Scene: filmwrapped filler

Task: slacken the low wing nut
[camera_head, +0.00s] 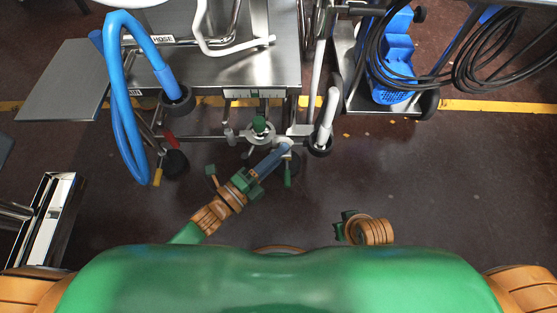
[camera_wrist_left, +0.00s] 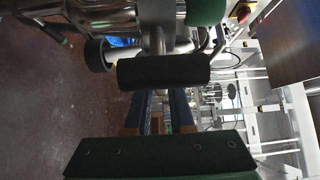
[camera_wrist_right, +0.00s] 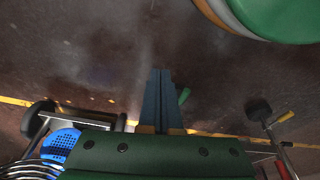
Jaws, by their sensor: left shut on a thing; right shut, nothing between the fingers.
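In the left wrist view a black crossbar (camera_wrist_left: 165,73) sits on a short metal stem. It looks like the low wing nut, though I cannot be sure. My left gripper (camera_head: 286,148) reaches up and right to the low frame of the steel cart. Its blue fingers stand a little apart in the left wrist view (camera_wrist_left: 162,108) and are shut on the piece there; the crossbar hides their tips. My right gripper (camera_wrist_right: 160,75) is shut and empty above bare floor. In the head view it is the green and orange hand right of centre, away from the cart.
The steel cart (camera_head: 270,75) carries a green knob (camera_head: 259,125) near my left gripper. A blue hose (camera_head: 120,100), a red handle (camera_head: 171,138) and a yellow handle (camera_head: 157,177) are on its left. Floor at lower right is clear.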

